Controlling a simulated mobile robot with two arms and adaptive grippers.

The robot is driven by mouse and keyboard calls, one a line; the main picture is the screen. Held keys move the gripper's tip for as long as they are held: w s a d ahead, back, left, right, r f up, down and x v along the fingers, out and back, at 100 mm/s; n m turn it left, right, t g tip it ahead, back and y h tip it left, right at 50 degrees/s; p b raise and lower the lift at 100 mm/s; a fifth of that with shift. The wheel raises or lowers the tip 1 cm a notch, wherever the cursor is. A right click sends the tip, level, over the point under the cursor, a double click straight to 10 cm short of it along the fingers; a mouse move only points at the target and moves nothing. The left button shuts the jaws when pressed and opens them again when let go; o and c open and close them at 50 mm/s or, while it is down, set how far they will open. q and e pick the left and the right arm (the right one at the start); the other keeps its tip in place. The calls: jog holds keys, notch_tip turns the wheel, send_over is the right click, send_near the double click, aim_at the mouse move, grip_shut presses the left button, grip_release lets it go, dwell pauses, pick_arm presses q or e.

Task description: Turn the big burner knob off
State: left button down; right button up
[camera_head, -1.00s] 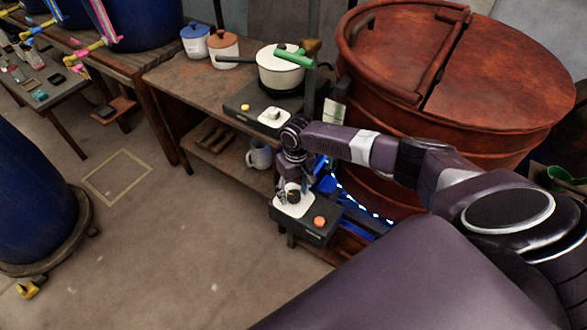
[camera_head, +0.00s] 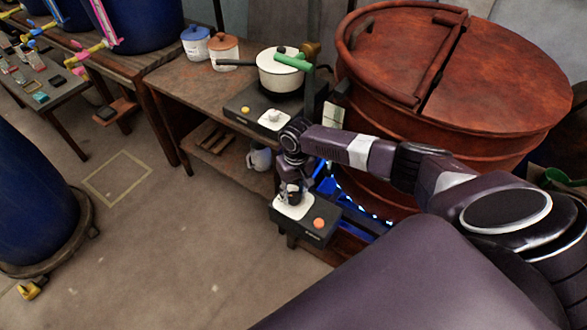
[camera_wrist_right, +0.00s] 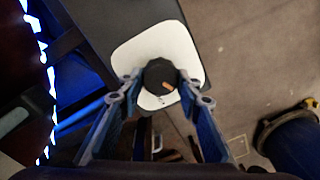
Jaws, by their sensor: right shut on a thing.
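The big burner knob is a dark round knob (camera_wrist_right: 158,72) with an orange mark, on a white plate (camera_wrist_right: 189,55) atop a black control box (camera_head: 305,232). My right gripper (camera_head: 291,197) points down over that plate in the head view and hides most of the knob. In the right wrist view its two fingers (camera_wrist_right: 160,82) are shut on the knob, one on each side. Blue flames (camera_wrist_right: 48,75) show beside the box in the wrist view. In the head view they are under the large red vat (camera_head: 450,75). My left gripper is not in view.
An orange button (camera_head: 319,223) sits on the same box, right of the gripper. A smaller stove (camera_head: 245,107) with a white pot (camera_head: 280,72) stands on the wooden table behind. A grey mug (camera_head: 259,157) is on the lower shelf.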

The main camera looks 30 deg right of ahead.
jog(key=m+p, duration=0.5)
jog(key=shift+r, duration=0.25)
jog(key=m+p, duration=0.4)
jog(key=m, duration=0.1)
jog(key=shift+s+f, duration=0.1)
jog(key=shift+s, duration=0.05)
jog(key=m+p, duration=0.2)
jog(key=m, duration=0.1)
jog(key=m+p, duration=0.1)
jog(key=m, duration=0.2)
jog(key=shift+s+d+m, duration=0.1)
jog(key=shift+m, duration=0.3)
jog(key=m, duration=0.3)
jog(key=shift+f+h+p, duration=0.1)
jog(key=shift+h+p, duration=0.2)
jog(key=shift+p, duration=0.1)
jog(key=shift+m, duration=1.6)
